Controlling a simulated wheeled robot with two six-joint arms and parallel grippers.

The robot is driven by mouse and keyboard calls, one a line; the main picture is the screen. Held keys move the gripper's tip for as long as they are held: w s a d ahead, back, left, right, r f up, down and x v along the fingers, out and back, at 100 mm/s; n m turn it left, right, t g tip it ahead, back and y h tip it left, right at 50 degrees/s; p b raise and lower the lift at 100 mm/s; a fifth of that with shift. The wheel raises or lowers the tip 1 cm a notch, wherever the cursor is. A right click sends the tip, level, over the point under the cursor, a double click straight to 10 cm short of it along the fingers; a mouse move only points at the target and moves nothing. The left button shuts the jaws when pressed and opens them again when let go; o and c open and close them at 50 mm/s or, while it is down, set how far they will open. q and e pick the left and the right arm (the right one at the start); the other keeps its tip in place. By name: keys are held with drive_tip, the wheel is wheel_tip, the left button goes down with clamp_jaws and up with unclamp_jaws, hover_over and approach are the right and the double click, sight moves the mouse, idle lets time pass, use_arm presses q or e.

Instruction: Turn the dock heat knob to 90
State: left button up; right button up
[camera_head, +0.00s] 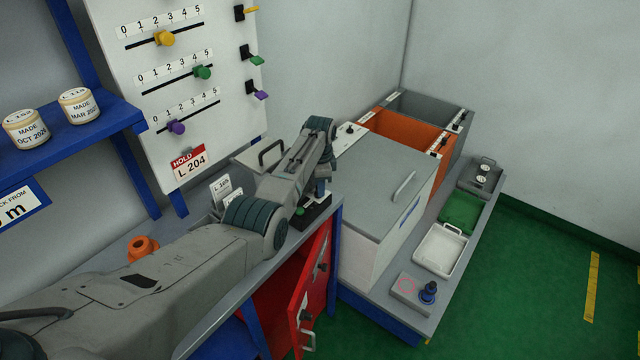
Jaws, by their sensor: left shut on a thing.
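My left arm reaches in from the lower left, and its gripper (320,186) points down at the bench's right end. It is shut over a small black unit (318,212), on a knob mostly hidden by the fingers and wrist. A bit of green shows at the fingertips. A small green spot shows on the black unit's left side. No heat scale or pointer can be read there, so I cannot tell the knob's setting. My right gripper is out of view.
A slider panel (190,75) stands behind the bench. An open red door (311,275) hangs below its right end. A grey lidded box (388,165), an orange bin (408,130) and a low shelf with a white tray (440,250) and a blue knob (428,290) stand to the right.

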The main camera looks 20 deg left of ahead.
use_arm(q)
drive_tip(key=shift+n, duration=0.6)
drive_tip(key=o, duration=1)
drive_tip(key=shift+r, duration=0.2)
